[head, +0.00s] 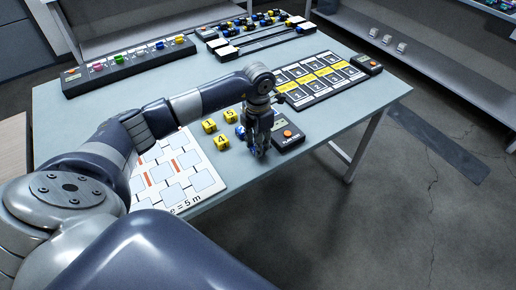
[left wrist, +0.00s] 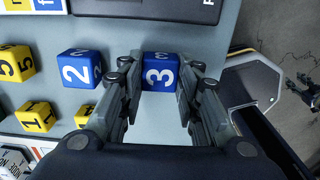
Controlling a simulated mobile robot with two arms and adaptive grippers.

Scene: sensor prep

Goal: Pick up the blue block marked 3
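The blue block marked 3 (left wrist: 160,75) stands on the table between the fingers of my left gripper (left wrist: 160,88) in the left wrist view. One finger lies along each side of it with no clear gap. In the head view my left gripper (head: 258,148) points down at the table, and its fingers hide most of that block. A blue block marked 2 (left wrist: 78,72) stands apart, left of the gripper in the left wrist view.
Yellow blocks marked 1 (head: 209,125), 4 (head: 221,142) and 5 (head: 230,116) stand close by. A black box with an orange button (head: 288,134) is just right of the gripper. A white printed board (head: 203,182) lies left. The table's front edge is near.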

